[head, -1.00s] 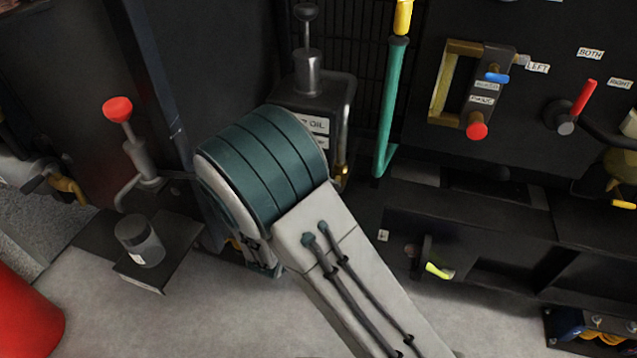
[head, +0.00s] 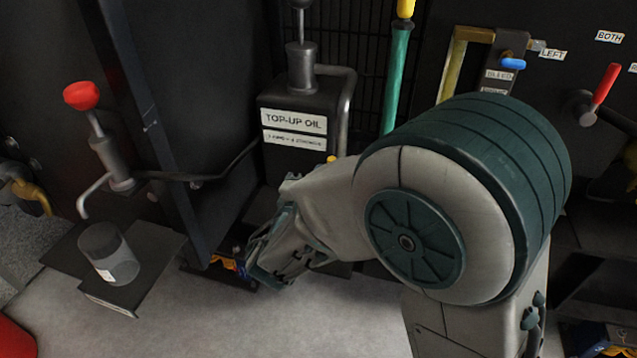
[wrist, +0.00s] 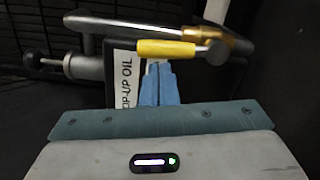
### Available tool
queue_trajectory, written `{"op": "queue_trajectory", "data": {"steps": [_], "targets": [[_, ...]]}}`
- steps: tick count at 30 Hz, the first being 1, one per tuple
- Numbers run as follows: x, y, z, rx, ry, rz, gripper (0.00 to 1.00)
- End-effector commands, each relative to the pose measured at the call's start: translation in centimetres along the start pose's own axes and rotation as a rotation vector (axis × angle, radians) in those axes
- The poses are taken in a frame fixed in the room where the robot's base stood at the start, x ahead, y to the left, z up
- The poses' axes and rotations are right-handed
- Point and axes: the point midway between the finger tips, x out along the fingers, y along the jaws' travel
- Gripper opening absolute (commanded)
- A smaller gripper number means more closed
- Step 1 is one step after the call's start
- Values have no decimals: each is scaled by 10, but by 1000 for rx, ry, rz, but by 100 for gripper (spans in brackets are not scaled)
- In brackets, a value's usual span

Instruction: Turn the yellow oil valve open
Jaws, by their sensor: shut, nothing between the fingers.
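The oil valve shows in the wrist view as a yellow lever (wrist: 165,49) on a brass body (wrist: 208,38). The lever lies sideways in the picture, roughly along the grey pipe (wrist: 130,24). My gripper (wrist: 157,66) is shut and empty, its blue fingertips right at the lever's lower edge; I cannot tell whether they touch it. Behind is the white label of the top-up oil tank (wrist: 123,78). In the head view the tank (head: 280,165) stands at the middle, and only a small yellow bit of the valve (head: 331,158) shows past my arm. My fingers are not clearly visible there.
A red-knobbed hand pump (head: 112,150) stands at left, with a grey cup (head: 104,250) on a dark shelf below. A blue-tipped lever (head: 513,63) and a red lever (head: 605,84) are on the right panel. A green pipe (head: 396,75) stands behind my arm.

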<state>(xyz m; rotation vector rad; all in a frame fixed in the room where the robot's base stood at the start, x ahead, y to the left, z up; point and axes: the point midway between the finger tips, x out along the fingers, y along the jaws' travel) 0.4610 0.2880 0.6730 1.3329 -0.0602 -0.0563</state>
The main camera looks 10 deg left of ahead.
Motion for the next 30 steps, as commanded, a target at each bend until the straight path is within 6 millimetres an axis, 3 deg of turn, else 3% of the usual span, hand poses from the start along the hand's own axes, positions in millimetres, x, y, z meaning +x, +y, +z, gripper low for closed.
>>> {"op": "queue_trajectory", "data": {"steps": [23,30], "targets": [[0,1,4,-2,-2,1,0],[-3,4,-21,0,-5,0,0]]}}
